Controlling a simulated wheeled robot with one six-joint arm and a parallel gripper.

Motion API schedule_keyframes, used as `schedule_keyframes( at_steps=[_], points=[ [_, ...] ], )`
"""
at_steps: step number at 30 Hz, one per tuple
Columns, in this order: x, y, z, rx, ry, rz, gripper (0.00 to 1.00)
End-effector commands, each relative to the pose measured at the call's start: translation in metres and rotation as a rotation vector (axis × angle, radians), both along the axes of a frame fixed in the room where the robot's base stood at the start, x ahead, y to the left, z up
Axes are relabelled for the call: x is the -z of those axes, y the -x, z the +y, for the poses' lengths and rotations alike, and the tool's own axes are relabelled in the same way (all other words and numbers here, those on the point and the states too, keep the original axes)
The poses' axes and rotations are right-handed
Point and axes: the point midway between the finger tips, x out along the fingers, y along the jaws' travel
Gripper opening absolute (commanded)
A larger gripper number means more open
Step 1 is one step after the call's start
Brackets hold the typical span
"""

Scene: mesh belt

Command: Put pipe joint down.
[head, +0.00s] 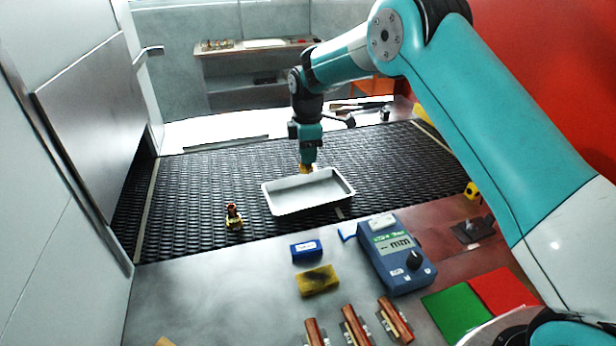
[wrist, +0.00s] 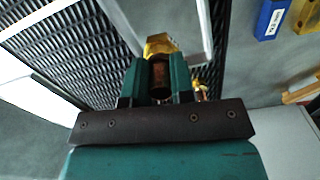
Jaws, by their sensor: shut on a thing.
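My gripper (head: 307,161) is shut on the pipe joint (head: 306,169), a small brass-yellow piece, above the far rim of a white tray (head: 292,211). In the wrist view the pipe joint (wrist: 158,46) shows a yellow faceted end and a dark round opening between the two green fingers (wrist: 160,72). The fingers hide part of it. A clear gap between the pipe joint and the tray cannot be made out. The tray lies on the black mesh belt (head: 190,190) and its visible inside looks empty.
Another small brass piece with a red part (head: 234,217) stands on the belt left of the tray. In front are a blue box (head: 306,250), a yellow sponge-like block (head: 318,281) and a blue meter (head: 395,255). The belt's left part is mostly clear.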

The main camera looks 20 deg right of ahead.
Motion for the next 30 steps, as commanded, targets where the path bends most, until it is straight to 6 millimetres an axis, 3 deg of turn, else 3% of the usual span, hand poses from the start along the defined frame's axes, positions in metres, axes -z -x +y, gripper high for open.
schedule_keyframes(
  at_steps=[6,17,29,30],
  points=[
    [0.042,0.000,0.000,-0.001,0.000,0.002,0.00],
    [0.085,0.000,0.000,0.000,0.001,0.002,0.00],
    [0.095,0.000,0.000,0.000,0.000,-0.001,0.00],
    [0.095,0.000,0.000,0.000,0.000,-0.001,0.25]
  ],
)
